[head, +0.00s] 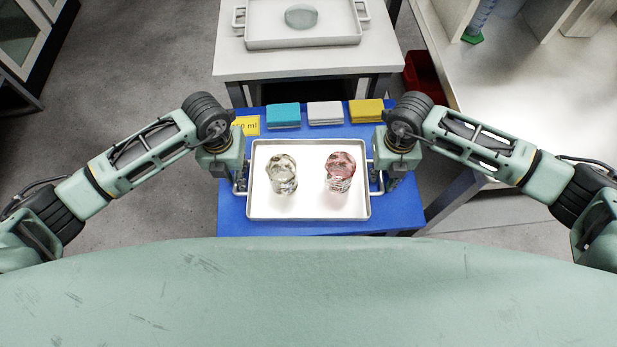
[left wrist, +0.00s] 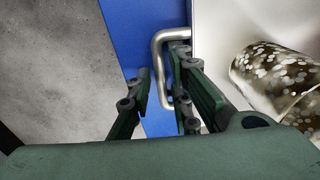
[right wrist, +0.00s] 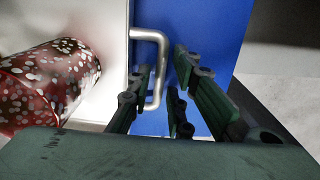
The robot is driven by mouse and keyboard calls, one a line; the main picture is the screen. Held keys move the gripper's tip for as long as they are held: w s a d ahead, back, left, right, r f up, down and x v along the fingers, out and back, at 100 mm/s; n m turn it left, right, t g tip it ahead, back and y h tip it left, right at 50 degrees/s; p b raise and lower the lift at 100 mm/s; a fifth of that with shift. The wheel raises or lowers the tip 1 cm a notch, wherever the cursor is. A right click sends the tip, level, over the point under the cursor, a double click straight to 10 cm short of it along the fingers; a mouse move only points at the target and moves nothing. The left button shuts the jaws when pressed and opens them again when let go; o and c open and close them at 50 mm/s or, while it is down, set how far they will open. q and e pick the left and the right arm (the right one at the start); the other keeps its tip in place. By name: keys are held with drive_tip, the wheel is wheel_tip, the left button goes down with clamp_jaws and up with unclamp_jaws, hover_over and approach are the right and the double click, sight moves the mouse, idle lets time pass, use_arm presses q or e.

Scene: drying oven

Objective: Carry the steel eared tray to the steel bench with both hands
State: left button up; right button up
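A shallow steel tray (head: 308,212) with a wire ear at each short end lies on a blue surface. The fingertips are partly hidden in the head view.
Teal (head: 283,116), white (head: 325,113) and yellow (head: 366,111) blocks lie behind the tray on the blue top (head: 400,215), beside a yellow label (head: 246,126). Beyond, a pale bench (head: 235,65) holds another eared tray (head: 300,43) with a round dish. A red bin (head: 421,75) stands right.

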use_arm(q)
clamp_jaws()
use_arm(e)
clamp_jaws()
